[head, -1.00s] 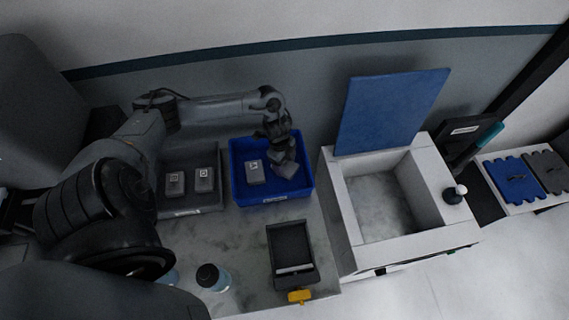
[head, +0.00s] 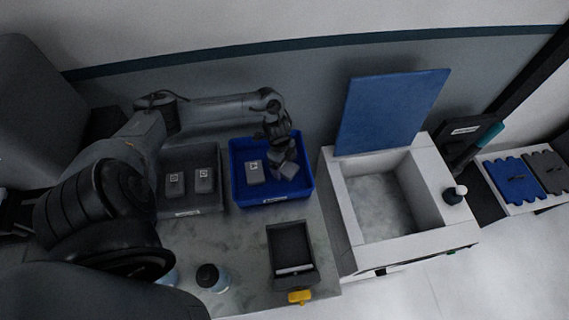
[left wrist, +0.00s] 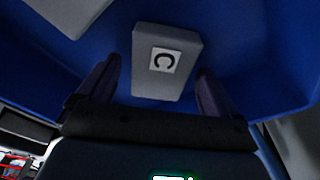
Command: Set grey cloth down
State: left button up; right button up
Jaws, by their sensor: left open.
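A grey cloth block (left wrist: 165,62) with a square white label shows in the left wrist view, between the spread fingers of my left gripper (left wrist: 157,75). The fingers stand apart with gaps on both sides of it. In the head view this grey cloth (head: 289,170) is in the right part of the blue bin (head: 237,190), just below my left gripper (head: 281,152). A second labelled grey block (head: 254,172) lies in the bin's left part. My right gripper is not in view.
A grey bin (head: 190,210) with two labelled grey blocks stands left of the blue bin. A black tray (head: 290,243) and a dark-capped bottle (head: 210,277) are in front. A white open box (head: 350,215) with a raised blue lid (head: 390,110) stands to the right.

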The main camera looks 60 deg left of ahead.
pick_arm(q)
notch_tip(320, 180, up, 12)
jog(key=a+p, duration=0.1)
jog(key=shift+s+a+p, duration=0.25)
jog(key=shift+s+p, duration=0.05)
jog(key=shift+s, duration=0.1)
jog(key=shift+r, duration=0.1)
dwell(0.4)
